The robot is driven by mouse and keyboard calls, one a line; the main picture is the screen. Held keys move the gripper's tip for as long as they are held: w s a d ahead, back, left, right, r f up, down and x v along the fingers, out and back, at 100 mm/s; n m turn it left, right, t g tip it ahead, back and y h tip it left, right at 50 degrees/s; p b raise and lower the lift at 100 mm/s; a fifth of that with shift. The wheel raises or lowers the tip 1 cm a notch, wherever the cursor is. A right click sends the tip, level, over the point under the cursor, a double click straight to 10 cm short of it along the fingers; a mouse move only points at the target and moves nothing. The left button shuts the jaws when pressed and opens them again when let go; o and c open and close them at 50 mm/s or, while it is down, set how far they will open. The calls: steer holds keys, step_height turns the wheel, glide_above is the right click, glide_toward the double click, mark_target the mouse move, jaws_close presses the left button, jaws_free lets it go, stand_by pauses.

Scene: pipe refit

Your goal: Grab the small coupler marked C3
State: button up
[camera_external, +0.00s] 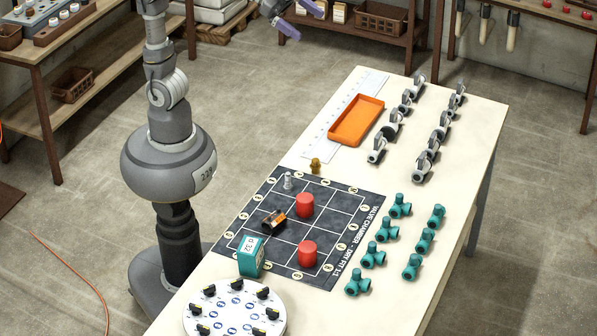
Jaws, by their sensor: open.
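No mark C3 is readable in this view, so I cannot tell which piece is the small coupler. Small fittings stand on or by the black grid mat (324,228): a silver one (288,181), a brass one (315,167) at the mat's far edge, and a dark one with a copper-coloured part (273,220) lying on the left side. My gripper (299,19) is at the top of the picture, beyond the table's far end and well away from these pieces. Its purple fingers are apart, with nothing seen between them.
Two red cylinders (305,205) stand on the mat, with a labelled teal box (249,262) at its near edge. A white disc (234,312) with black-and-yellow knobs is in front. Teal fittings (387,230) and grey valves (377,151) line the right. An orange tray (345,135) lies at the far end.

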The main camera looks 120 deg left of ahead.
steer(key=s+a+r+n+t, duration=0.2)
steer(key=s+r, duration=0.5)
steer(key=r, duration=0.4)
steer(key=shift+a+n+t+b, duration=0.35)
steer(key=shift+n+t, duration=0.15)
steer(key=shift+n, duration=0.3)
